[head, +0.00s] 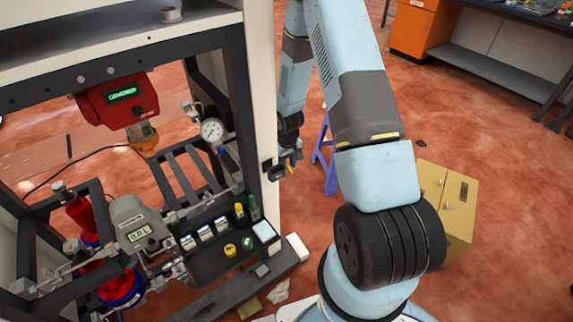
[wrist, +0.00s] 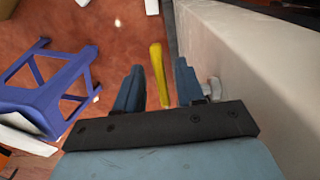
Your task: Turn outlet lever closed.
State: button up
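A yellow lever-like handle (wrist: 158,72) shows in the wrist view, between and a little beyond my gripper's fingertips. It seems to be the outlet lever; the wrist view does not show what it is mounted on. In the head view a small yellow tip (head: 291,170) shows beside a dark fitting (head: 276,171) on the outer side of the pale cabinet panel. My gripper (wrist: 157,82) is open, with a clear gap on both sides of the yellow handle.
The pale panel (wrist: 240,75) runs close along the right of my gripper. A purple stand (wrist: 45,85) is on the floor at left in the wrist view. The dispenser frame (head: 215,125) holds a gauge (head: 211,130) and a display unit (head: 139,228). A yellow cabinet (head: 462,205) stands at right.

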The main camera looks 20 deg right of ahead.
grip_shut()
dwell(0.3)
dwell(0.3)
jog(key=shift+a, duration=0.3)
